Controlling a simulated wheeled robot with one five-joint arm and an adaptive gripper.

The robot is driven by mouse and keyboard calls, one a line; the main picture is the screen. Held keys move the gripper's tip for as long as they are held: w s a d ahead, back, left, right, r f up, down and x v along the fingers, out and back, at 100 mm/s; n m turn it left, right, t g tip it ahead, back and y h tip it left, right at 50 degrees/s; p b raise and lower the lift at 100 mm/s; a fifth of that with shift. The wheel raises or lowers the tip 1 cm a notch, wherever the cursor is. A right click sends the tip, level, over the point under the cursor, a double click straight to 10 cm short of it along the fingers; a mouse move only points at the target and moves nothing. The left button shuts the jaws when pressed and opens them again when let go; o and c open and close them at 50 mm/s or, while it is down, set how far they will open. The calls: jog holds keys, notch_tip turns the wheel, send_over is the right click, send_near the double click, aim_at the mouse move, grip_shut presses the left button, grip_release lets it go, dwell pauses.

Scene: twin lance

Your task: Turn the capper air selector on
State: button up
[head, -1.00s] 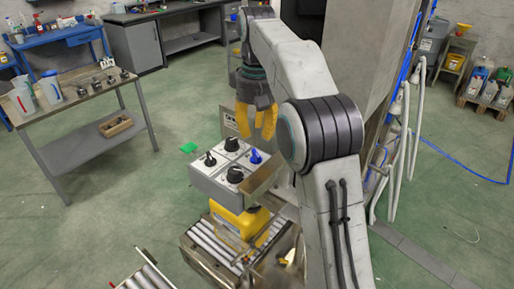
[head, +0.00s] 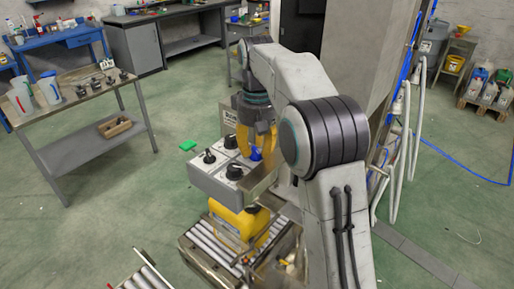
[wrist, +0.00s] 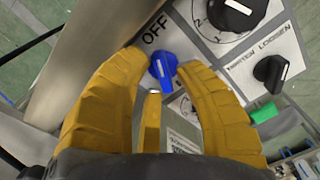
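A grey control box (head: 207,182) stands over a roller conveyor, with several knobs on its white top. A blue selector knob (wrist: 162,66) sits at the box edge, below a printed OFF, with a white line on its top. It also shows in the head view (head: 256,154), partly hidden by my gripper. My gripper (wrist: 164,68) has yellow fingers and is open, pointing down at the blue knob. Its two long fingertips are on either side of the knob; I cannot tell whether they touch it. Which knob is the capper air selector is not readable.
Black knobs (wrist: 236,12) and (wrist: 270,68) are close to the fingers. A yellow machine part (head: 238,222) and conveyor rollers (head: 208,240) lie below the box. A grey column (head: 352,60) stands to the right.

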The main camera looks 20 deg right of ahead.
grip_shut()
dwell(0.4)
jog(key=shift+r+n+p, duration=0.15)
jog(key=shift+n+p, duration=0.75)
jog(key=shift+n, duration=0.2)
jog(key=n+p, duration=0.2)
jog(key=n, duration=0.1)
jog(key=shift+a+n, duration=0.1)
jog(key=shift+n, duration=0.2)
jog(key=n+p, duration=0.2)
jog(key=n, duration=0.3)
jog(key=shift+a+n, duration=0.15)
jog(key=shift+n, duration=0.25)
jog(key=shift+f+n, duration=0.2)
jog(key=shift+n, duration=0.1)
jog(key=shift+c, duration=0.4)
grip_release()
